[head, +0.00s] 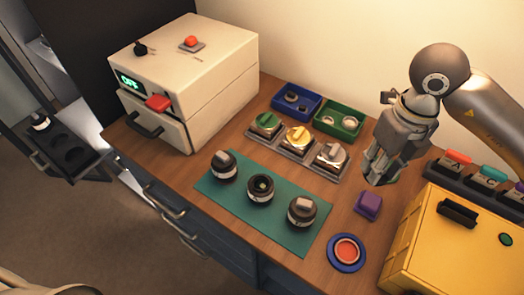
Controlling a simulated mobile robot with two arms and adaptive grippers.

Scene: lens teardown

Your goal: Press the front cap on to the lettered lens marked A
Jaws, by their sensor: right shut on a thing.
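Three dark lenses stand on the teal mat (215,196): a left one (223,166) with a grey raised top, a middle one (260,188) with a small green mark on top, and a right one (302,211) with a pale block on top. I cannot read any letter on them, so I cannot tell which is A. My right gripper (377,178) is above the table, right of the lenses and beyond the purple block (368,205). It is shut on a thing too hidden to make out. I cannot identify the front cap. My left gripper is out of view.
A row of green, gold and silver pieces (297,138) stands behind the mat. Blue (296,101) and green (339,121) trays hold small rings. A red button (346,250), a yellow box (455,250) and a lettered rack (480,180) are right. A white machine (185,75) stands left.

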